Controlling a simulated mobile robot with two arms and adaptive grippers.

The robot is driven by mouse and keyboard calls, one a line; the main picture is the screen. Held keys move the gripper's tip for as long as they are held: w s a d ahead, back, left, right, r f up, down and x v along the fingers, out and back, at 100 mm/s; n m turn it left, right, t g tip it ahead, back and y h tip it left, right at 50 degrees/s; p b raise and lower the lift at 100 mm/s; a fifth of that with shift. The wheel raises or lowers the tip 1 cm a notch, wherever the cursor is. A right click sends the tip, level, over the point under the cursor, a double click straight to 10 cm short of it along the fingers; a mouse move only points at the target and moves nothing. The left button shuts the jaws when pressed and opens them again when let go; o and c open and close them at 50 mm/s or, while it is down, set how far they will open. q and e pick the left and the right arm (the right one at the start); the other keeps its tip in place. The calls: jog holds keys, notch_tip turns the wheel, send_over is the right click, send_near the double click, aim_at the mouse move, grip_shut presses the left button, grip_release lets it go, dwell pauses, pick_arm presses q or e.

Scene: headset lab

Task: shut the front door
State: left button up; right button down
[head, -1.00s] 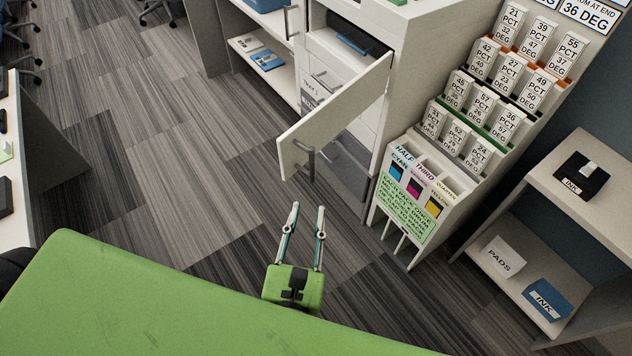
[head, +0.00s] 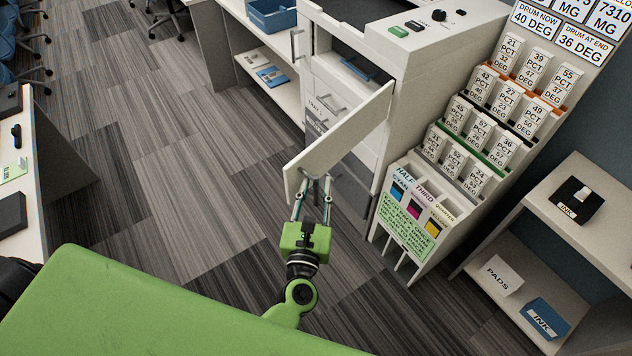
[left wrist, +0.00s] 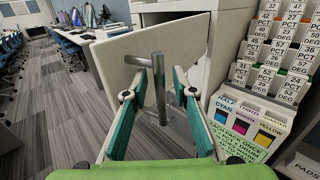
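The front door (head: 338,137) is a pale panel that stands open from the white machine (head: 434,41), its free edge towards me. In the left wrist view the door (left wrist: 112,62) also shows, with a grey upright bar handle (left wrist: 161,90) on its face. My left gripper (head: 313,192) is at the door's free end. In the left wrist view its two fingers (left wrist: 156,98) are apart, with the handle between them near the tips. I cannot tell whether a finger touches it. My right gripper is in neither view.
A sloped card rack (head: 480,130) stands right of the machine, close to the door. A shelf unit (head: 583,200) with ink and pads is farther right. A desk (head: 30,190) is at the left. Carpet floor (head: 190,190) between is clear.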

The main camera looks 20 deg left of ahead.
pick_arm(q)
jog(key=shift+w, duration=0.15)
grip_shut()
jog(key=shift+a, duration=0.2)
